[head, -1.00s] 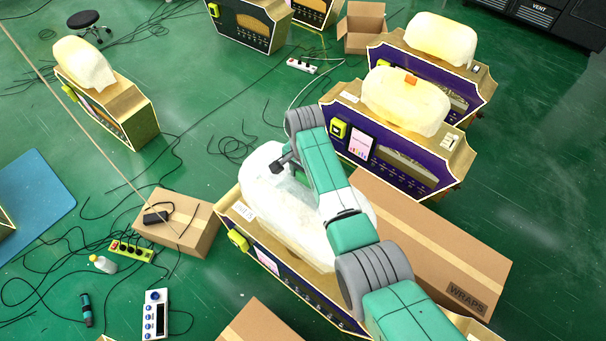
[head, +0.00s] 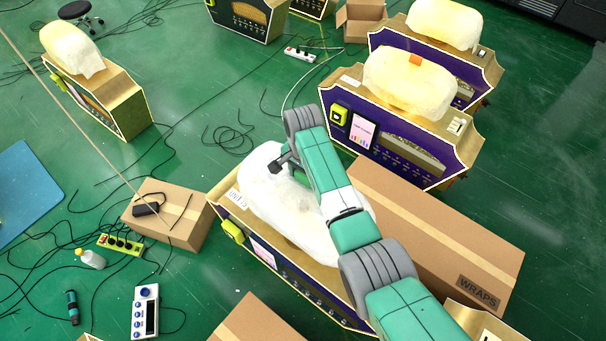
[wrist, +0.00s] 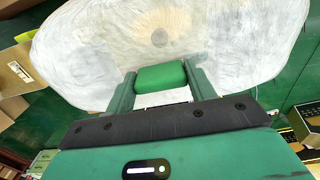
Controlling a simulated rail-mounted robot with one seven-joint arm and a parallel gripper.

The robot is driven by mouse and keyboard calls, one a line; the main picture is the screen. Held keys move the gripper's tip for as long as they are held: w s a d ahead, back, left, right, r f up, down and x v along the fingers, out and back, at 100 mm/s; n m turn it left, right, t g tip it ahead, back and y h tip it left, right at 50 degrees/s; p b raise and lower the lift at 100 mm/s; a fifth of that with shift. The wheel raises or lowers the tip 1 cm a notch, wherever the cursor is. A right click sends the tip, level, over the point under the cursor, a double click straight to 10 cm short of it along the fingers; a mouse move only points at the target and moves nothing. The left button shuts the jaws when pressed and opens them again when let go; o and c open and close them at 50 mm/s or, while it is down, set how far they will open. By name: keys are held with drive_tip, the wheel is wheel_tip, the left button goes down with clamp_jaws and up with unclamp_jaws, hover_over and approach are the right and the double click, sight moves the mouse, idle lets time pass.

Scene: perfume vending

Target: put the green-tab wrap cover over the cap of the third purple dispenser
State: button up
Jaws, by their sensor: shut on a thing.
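My gripper (wrist: 160,85) is shut on the green tab (wrist: 160,74) of a white, translucent wrap cover (wrist: 90,50). In the head view the cover (head: 262,195) hangs from my gripper (head: 281,166) above the nearest purple dispenser (head: 300,282), the third in its row. The cover hides the dispenser's cap and most of its gold top. A strip of that top with a white label shows at the left. I cannot tell whether the cover touches the dispenser. The green tab is not clear in the head view.
Two purple dispensers (head: 340,145) behind wear wrap covers, one with an orange tab (head: 415,60). A long carton marked WRAPS (head: 440,240) lies close on the right. A smaller carton (head: 190,230) stands left. Cables and a power strip (head: 120,243) lie on the green floor.

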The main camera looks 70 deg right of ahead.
sight(303, 183)
wheel_tip(303, 183, down, 11)
drive_tip(key=b, duration=0.7)
drive_tip(key=shift+b, duration=0.4)
drive_tip(key=shift+f, duration=0.5)
drive_tip(key=o, duration=1.4)
wheel_tip(303, 183, up, 8)
drive_tip(key=p, duration=0.3)
drive_tip(key=shift+f, duration=0.1)
